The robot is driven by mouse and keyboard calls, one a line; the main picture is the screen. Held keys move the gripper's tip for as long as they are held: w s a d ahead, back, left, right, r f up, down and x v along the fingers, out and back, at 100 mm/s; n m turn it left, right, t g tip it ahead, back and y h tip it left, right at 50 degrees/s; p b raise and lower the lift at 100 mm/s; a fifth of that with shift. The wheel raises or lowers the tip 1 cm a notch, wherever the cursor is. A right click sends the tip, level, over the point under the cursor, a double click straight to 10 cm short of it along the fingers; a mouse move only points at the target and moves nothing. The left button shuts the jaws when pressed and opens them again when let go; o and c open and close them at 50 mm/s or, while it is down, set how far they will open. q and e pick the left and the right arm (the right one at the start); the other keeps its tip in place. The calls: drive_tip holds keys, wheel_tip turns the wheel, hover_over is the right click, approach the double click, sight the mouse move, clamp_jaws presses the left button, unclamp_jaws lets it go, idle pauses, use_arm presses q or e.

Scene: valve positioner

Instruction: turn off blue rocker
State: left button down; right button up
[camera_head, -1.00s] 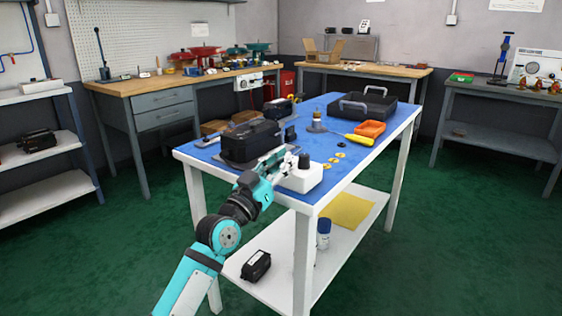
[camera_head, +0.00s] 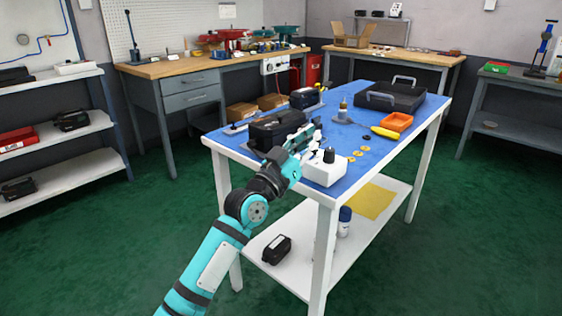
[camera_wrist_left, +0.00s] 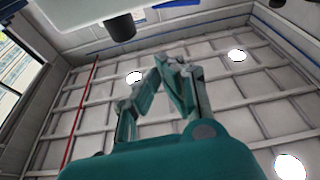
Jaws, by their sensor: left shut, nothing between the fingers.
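A small white box (camera_head: 325,172) with a black knob (camera_head: 329,155) on top stands at the near corner of the blue-topped table (camera_head: 345,138). I cannot make out a blue rocker on it in either view. My left gripper (camera_head: 301,138) is beside the box, at its left and far side in the head view. Whether it touches the box I cannot tell. In the left wrist view the teal fingers of my left gripper (camera_wrist_left: 170,68) are together and empty, with the ceiling behind. A white body (camera_wrist_left: 75,12) with a black cylinder (camera_wrist_left: 121,27) shows at the upper left there. My right gripper is out of view.
A black device (camera_head: 275,131) stands just behind my left gripper. Yellow discs (camera_head: 357,153), a yellow-handled tool (camera_head: 384,132), an orange tray (camera_head: 396,122) and a black tray (camera_head: 396,97) lie farther back. The table's near edge is close under my arm.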

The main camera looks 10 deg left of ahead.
use_arm(q)
drive_tip(key=v, duration=1)
drive_tip(key=shift+w+a+p, duration=0.15)
drive_tip(key=shift+a+p, duration=0.05)
drive_tip(key=shift+p, duration=0.2)
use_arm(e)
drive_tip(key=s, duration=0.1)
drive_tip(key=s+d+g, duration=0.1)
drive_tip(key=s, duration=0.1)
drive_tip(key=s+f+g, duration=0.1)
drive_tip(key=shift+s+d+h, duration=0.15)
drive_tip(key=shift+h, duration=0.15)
